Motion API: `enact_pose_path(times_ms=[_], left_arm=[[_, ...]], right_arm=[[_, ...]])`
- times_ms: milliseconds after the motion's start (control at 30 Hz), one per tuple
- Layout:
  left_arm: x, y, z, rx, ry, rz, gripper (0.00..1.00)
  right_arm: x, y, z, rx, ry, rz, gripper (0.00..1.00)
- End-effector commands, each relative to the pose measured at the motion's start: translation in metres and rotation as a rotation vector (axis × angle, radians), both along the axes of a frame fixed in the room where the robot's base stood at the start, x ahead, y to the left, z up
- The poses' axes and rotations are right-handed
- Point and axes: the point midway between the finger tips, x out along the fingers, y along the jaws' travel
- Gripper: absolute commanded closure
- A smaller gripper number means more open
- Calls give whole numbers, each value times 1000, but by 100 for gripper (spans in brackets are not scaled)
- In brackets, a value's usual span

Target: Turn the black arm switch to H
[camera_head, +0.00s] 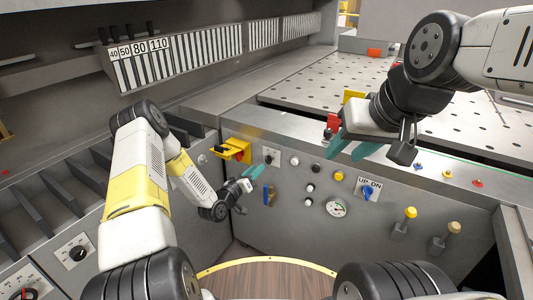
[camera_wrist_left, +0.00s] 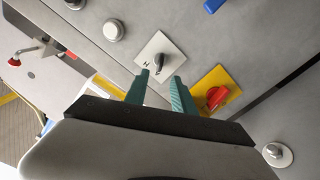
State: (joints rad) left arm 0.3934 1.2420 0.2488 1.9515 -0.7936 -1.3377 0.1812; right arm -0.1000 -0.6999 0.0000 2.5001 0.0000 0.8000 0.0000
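The black arm switch (camera_wrist_left: 160,61) sits on a white plate on the grey panel. An H is printed on the plate to the left of the knob in the left wrist view. The knob's handle points downward there, not at the H. The switch plate also shows in the head view (camera_head: 271,157). My left gripper (camera_wrist_left: 161,77) is open, its teal fingertips either side of the knob's lower end. I cannot tell whether they touch it. In the head view the left gripper (camera_head: 253,174) is at the panel just below the switch. My right gripper (camera_head: 352,148) is open and empty above the panel's right part.
A red switch (camera_wrist_left: 217,96) on a yellow plate lies close to the left gripper's right finger; it also shows in the head view (camera_head: 236,150). A blue handle (camera_head: 269,195), a gauge (camera_head: 336,208) and a blue UP/DN switch (camera_head: 367,193) are on the same panel.

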Motion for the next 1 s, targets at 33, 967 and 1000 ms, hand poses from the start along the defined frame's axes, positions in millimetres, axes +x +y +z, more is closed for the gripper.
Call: enact_pose_path(times_ms=[33, 967, 1000], left_arm=[[0, -1, -2, -11, -5, 2, 69], [66, -39, -2, -14, -5, 2, 73], [66, -39, -2, -14, -5, 2, 81]], right_arm=[[0, 0, 0, 0, 0, 0, 60], [0, 0, 0, 0, 0, 0, 60], [0, 0, 0, 0, 0, 0, 60]])
